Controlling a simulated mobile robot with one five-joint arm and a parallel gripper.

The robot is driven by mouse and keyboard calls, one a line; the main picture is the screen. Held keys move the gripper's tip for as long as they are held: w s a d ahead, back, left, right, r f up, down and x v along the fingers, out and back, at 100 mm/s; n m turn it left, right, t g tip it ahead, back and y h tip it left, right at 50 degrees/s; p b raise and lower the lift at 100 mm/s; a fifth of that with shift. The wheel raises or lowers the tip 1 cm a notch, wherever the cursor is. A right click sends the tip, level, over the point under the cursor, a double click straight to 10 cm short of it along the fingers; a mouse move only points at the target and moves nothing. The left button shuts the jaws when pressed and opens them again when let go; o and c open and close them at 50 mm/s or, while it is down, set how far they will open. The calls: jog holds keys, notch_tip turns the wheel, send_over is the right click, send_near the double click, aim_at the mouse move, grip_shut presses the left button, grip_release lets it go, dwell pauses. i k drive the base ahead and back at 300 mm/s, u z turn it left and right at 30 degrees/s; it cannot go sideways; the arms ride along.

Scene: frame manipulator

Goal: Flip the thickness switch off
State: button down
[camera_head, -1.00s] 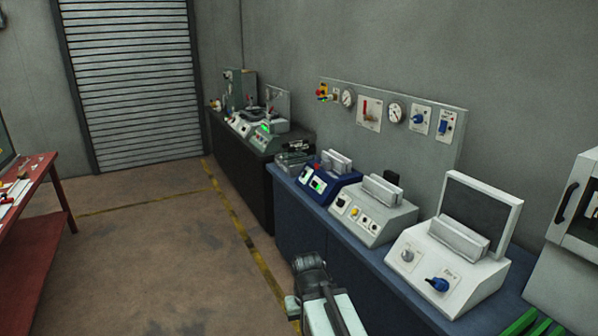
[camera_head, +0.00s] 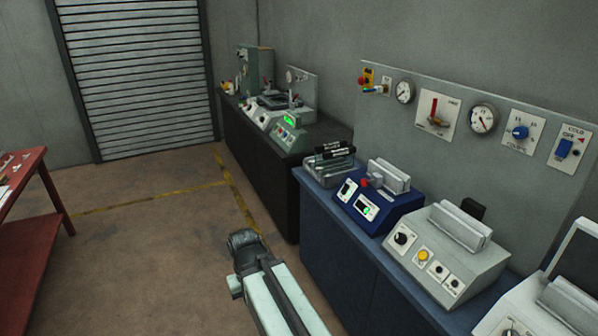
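I cannot read a thickness label on any control, so I cannot tell which one is the thickness switch. A blue machine (camera_head: 398,216) on the blue bench has two small white-plated controls (camera_head: 366,207) on its front, one with a green patch. A grey machine (camera_head: 446,262) beside it has a black knob (camera_head: 400,239), a yellow button (camera_head: 424,256) and small round controls. The wall panel holds a red lever (camera_head: 434,112) and a blue switch (camera_head: 564,147). My arm shows at the bottom, over the floor left of the bench, touching none of these. My gripper's fingertips cannot be seen.
A dark bench (camera_head: 262,175) with machines stands farther back, one showing a green display (camera_head: 290,120). A red table (camera_head: 27,240) stands at left. The floor (camera_head: 165,250) between is clear. A pale machine (camera_head: 520,312) is cut off at lower right.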

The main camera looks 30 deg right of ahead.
aim_at(346, 188)
jog(key=u, duration=0.25)
jog(key=i, duration=1.85)
jog(key=u, duration=0.2)
